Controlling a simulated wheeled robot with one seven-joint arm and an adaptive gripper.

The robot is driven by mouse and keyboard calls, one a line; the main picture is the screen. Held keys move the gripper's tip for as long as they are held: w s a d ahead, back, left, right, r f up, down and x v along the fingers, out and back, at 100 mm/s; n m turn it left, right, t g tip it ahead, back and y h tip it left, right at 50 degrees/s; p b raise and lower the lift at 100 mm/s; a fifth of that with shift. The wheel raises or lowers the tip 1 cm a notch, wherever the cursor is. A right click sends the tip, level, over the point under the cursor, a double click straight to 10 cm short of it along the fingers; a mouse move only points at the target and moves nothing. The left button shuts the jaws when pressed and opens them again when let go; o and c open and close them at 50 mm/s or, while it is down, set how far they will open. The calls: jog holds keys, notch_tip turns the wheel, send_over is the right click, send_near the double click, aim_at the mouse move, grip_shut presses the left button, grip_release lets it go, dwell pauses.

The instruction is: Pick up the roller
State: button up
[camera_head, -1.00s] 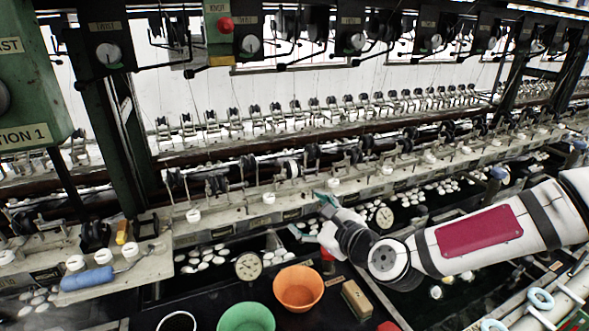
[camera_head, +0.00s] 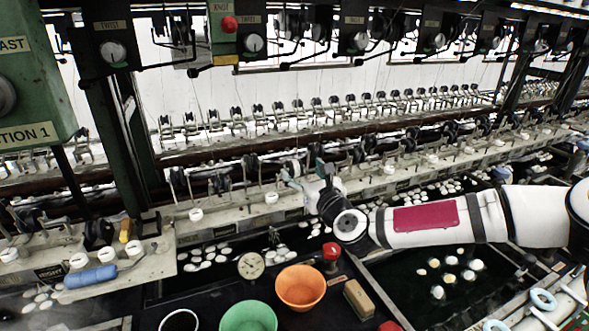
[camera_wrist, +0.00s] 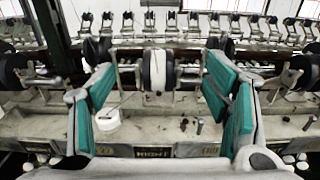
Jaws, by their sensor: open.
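My gripper (camera_head: 305,174) is open and empty above the front ledge of the reeling machine. In the wrist view its two teal-padded fingers (camera_wrist: 161,82) stand wide apart. A white roller (camera_wrist: 157,70) with dark sides sits on the ledge's far edge, ahead of the gripper and between the fingers in the picture, not touched by them. In the head view the gripper largely hides that roller. A blue roller with a handle (camera_head: 93,277) lies on the ledge at the far left, well away from the gripper.
A white cup-like piece (camera_wrist: 107,119) stands on the ledge near the left finger. Black rollers (camera_wrist: 102,50) flank the white one. Below are an orange bowl (camera_head: 300,287), a green bowl (camera_head: 248,317), a brush (camera_head: 358,298), a dial (camera_head: 251,265) and dark basins with white cocoons.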

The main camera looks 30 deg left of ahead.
aim_at(296, 164)
jog(key=x, duration=0.4)
jog(key=shift+s+r, duration=0.15)
jog(key=shift+r, duration=0.05)
jog(key=shift+w+a, duration=0.5)
jog(key=shift+c, duration=0.3)
jog(key=shift+s, duration=0.1)
jog(key=c, duration=1.4)
